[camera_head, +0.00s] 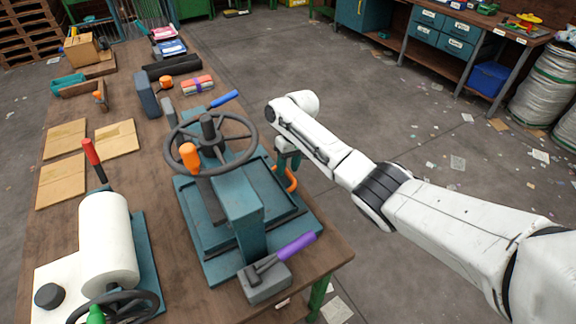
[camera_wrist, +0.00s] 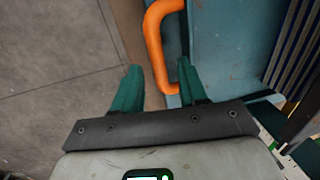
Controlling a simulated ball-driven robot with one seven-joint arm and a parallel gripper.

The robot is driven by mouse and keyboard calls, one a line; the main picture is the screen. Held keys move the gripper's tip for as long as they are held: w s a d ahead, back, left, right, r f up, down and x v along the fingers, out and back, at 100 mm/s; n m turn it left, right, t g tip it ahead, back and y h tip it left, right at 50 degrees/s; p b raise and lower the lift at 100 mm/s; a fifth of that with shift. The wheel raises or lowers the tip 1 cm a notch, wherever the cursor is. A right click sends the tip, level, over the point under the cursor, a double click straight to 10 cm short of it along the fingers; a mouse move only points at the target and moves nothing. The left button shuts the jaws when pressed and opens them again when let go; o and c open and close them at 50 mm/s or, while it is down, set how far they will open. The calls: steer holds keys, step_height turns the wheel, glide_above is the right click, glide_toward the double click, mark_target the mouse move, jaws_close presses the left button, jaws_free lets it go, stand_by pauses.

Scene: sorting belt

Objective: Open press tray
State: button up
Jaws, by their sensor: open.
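The teal press (camera_head: 240,215) with a grey handwheel stands on the wooden table. The orange tray handle (camera_head: 291,180) sticks out from the press's right side. My gripper (camera_head: 286,162) is at that side, beside the handle, and partly hidden by my own wrist. In the wrist view the orange handle (camera_wrist: 154,40) runs down between the two green fingertips of my gripper (camera_wrist: 159,66). The jaws are open, with a gap to the handle on both sides. The depth of the handle between them is hard to tell. The tray itself is mostly hidden; how far it is out cannot be told.
A grey block with a purple handle (camera_head: 290,247) sits at the press's front corner. A white roll (camera_head: 108,245) stands to the left. The wooden table's (camera_head: 338,250) right edge is close to the handle. The floor (camera_head: 320,70) beyond it is open, with scattered scraps.

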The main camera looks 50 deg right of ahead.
steer(key=shift+f, duration=0.15)
jaws_close()
stand_by(0.4)
